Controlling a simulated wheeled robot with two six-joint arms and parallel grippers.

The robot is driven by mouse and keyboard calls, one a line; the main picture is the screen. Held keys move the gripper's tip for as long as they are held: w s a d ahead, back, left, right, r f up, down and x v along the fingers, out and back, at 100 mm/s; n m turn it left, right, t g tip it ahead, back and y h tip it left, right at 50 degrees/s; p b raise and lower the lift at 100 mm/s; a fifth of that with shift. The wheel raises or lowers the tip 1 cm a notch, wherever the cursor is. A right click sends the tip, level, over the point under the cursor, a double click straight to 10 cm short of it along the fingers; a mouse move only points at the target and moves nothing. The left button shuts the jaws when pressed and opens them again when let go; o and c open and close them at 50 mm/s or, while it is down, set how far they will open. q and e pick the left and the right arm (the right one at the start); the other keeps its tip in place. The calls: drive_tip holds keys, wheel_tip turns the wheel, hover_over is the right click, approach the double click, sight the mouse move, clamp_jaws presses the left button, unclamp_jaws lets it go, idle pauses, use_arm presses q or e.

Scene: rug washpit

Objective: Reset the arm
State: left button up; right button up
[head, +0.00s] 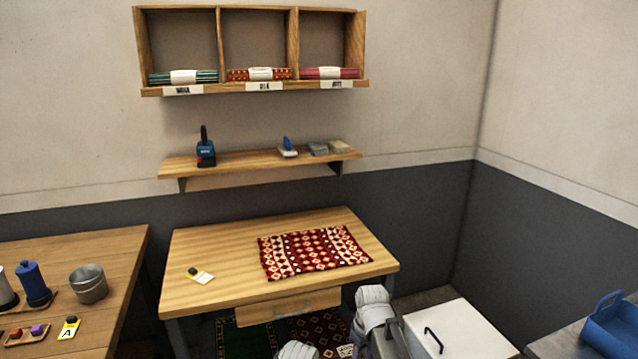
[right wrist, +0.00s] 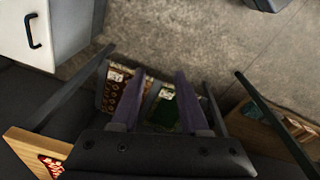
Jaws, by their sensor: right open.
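My right gripper (right wrist: 159,74) shows in the right wrist view with its two purple fingers apart and nothing between them. It hangs in the air, pointing down toward the floor beside the work table. Behind its fingers I see a brown patterned rug (right wrist: 122,95) and a green rug (right wrist: 168,108) low down. In the head view, pale links of my arm show at the bottom, in front of the table's right front corner. The right gripper's fingers do not show there. My left gripper is in neither view.
The wooden work table (head: 210,247) bears a red patterned rug (head: 315,252) and a small tag (head: 203,277). A white cabinet (head: 460,330) stands at right, a blue tray (head: 610,325) beyond. A side table (head: 60,255) is left; a shelf (head: 260,160) and cubby (head: 250,88) hang above.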

drive_tip(key=s+d+m, duration=0.5)
drive_tip(key=s+m, duration=0.2)
drive_tip(key=s, duration=0.6)
drive_tip(key=s+a+r+n+g+h+p, duration=0.1)
drive_tip(key=s+a+r+n+p, duration=0.2)
drive_tip(key=s+a+r+p, duration=0.2)
drive_tip(key=a+r+p, duration=0.3)
drive_tip(key=a, duration=0.2)
drive_tip(key=shift+s+a+r+n+p, duration=0.25)
drive_tip(key=shift+s+r+n+p, duration=0.1)
drive_tip(key=shift+n, duration=0.05)
